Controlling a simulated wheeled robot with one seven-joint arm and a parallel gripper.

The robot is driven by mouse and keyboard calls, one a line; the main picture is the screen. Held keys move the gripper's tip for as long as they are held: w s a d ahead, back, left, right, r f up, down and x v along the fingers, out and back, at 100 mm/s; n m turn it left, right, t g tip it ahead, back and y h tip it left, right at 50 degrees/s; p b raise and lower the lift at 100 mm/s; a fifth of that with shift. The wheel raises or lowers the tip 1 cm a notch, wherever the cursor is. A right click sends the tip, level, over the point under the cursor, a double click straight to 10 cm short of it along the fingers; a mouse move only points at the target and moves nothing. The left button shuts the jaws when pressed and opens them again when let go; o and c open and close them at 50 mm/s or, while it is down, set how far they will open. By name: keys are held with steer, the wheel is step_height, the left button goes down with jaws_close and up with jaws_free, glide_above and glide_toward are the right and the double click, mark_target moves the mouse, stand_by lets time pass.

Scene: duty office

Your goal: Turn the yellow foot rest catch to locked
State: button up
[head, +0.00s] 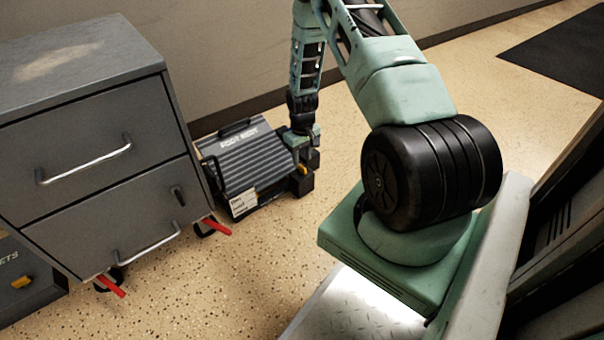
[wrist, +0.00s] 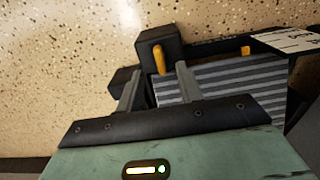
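The foot rest (head: 240,165) is a dark ribbed platform on the floor beside the drawer cabinet. Its ribbed top (wrist: 215,80) also shows in the wrist view. The yellow catch (wrist: 159,60) is a short lever on a black block at the side of the foot rest; it also shows small in the head view (head: 302,169). My gripper (wrist: 158,70) is open, its two fingers apart and pointing towards the block. In the wrist picture the lever lies between the fingertips, with gaps on both sides. I cannot tell how far above it they are. In the head view my gripper (head: 304,147) is over that side.
A second yellow piece (wrist: 245,50) is on the foot rest's edge near a white label card (head: 244,203). The grey drawer cabinet (head: 95,130), with red caster levers, stands left. A wall is behind. Speckled floor (head: 235,275) is open in front.

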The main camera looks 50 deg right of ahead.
mark_target(302, 166)
step_height(302, 166, down, 5)
steer(key=shift+f+b, duration=0.1)
steer(key=shift+b, duration=1)
jaws_close()
